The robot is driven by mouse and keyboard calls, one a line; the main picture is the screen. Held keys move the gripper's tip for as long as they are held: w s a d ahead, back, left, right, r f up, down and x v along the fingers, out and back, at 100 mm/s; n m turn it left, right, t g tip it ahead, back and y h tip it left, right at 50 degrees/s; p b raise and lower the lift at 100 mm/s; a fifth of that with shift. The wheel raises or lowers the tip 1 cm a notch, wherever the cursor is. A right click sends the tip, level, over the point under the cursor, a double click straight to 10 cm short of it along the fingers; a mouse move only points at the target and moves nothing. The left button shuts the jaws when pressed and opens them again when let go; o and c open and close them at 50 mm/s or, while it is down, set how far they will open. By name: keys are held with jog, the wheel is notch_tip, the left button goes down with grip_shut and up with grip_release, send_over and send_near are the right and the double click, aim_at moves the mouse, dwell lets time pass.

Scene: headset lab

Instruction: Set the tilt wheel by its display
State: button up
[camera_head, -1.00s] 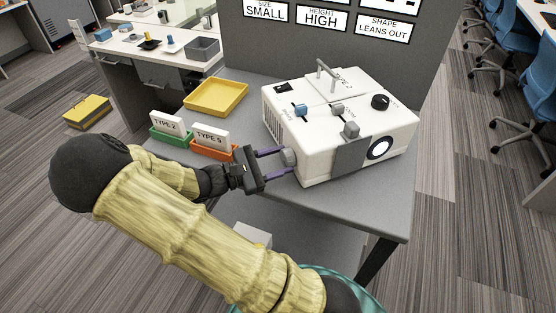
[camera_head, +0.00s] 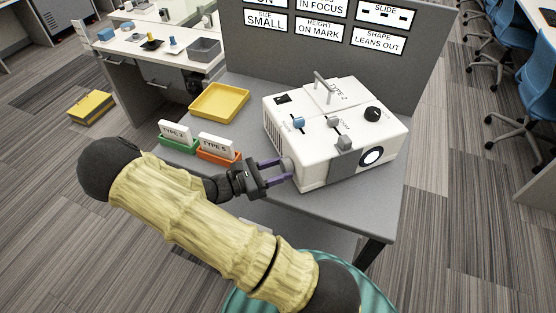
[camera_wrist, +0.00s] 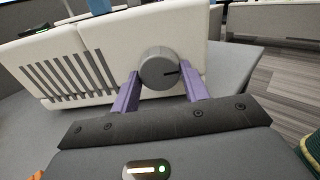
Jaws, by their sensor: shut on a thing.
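The tilt wheel (camera_wrist: 160,70) is a grey round knob with a dark pointer mark, on the vented side of the white projector (camera_head: 330,160). In the head view the wheel (camera_head: 288,166) is partly covered by my fingers. My gripper (camera_wrist: 160,95) is shut on the wheel, with one purple finger on each side; it also shows in the head view (camera_head: 281,173). The display (camera_head: 318,30) reads HEIGHT ON MARK. Other panels read SIZE SMALL, SHAPE LEANS OUT and IN FOCUS.
A yellow tray (camera_head: 219,102), a green bin (camera_head: 177,143) and an orange bin (camera_head: 218,157) stand on the table left of the projector. The grey display board (camera_head: 400,65) stands behind it. A black knob (camera_head: 372,114) and sliders are on the projector's top.

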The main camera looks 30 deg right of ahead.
jog(key=shift+n+p, duration=0.8)
jog(key=shift+p, duration=0.1)
jog(key=o, duration=1)
jog(key=w+a+b, duration=0.2)
jog(key=a, duration=1.5)
jog(key=shift+a+b, duration=0.2)
jog(key=shift+b, duration=0.1)
